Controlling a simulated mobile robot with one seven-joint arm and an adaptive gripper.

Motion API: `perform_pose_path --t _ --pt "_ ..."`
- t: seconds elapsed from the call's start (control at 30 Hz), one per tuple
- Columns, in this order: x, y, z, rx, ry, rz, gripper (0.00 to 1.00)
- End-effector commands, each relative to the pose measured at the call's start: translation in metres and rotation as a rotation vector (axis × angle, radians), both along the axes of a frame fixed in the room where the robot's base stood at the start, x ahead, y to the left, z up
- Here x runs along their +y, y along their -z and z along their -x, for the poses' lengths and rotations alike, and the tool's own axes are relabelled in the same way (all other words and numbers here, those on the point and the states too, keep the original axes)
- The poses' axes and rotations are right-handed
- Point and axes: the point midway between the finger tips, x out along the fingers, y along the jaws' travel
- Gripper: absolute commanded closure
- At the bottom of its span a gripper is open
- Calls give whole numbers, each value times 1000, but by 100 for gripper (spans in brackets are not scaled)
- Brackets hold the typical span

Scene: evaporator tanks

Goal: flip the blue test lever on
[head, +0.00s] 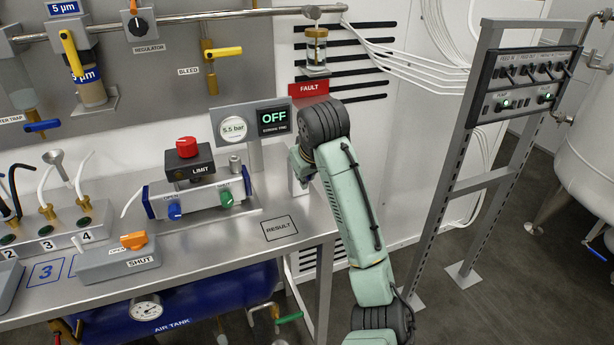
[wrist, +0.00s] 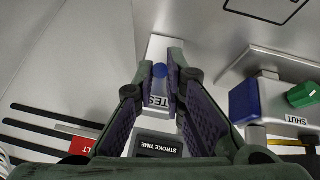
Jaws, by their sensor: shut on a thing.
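The blue test lever (wrist: 160,70) shows as a small round blue end on a white box (wrist: 158,48) with dark lettering partly hidden, "TES" readable. My gripper (wrist: 161,73) has one finger on each side of the lever and is shut on it. In the head view my gripper (head: 299,163) is over the white box (head: 298,186) at the table's back right, and my own arm hides the lever. The display (head: 274,117) behind reads "OFF", with "STROKE TIME" below; part of it (wrist: 158,148) also shows in the wrist view.
A valve block (head: 196,196) with blue and green knobs and a red-topped LIMIT box (head: 190,164) stand left of my gripper. The RESULT plate area (head: 279,228) on the table is bare. A red FAULT sign (head: 308,88) is behind. A switch panel (head: 525,82) stands right.

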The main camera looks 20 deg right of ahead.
Motion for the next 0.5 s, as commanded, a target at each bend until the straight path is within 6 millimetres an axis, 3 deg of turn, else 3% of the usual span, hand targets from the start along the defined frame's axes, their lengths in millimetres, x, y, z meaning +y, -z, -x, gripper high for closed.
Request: perform_pose_path --t 0.27,0.3,0.5 --pt "0 1 0 1 0 -1 100" --pt "0 0 0 1 0 -1 88" --pt "0 0 0 0 -1 -1 75"
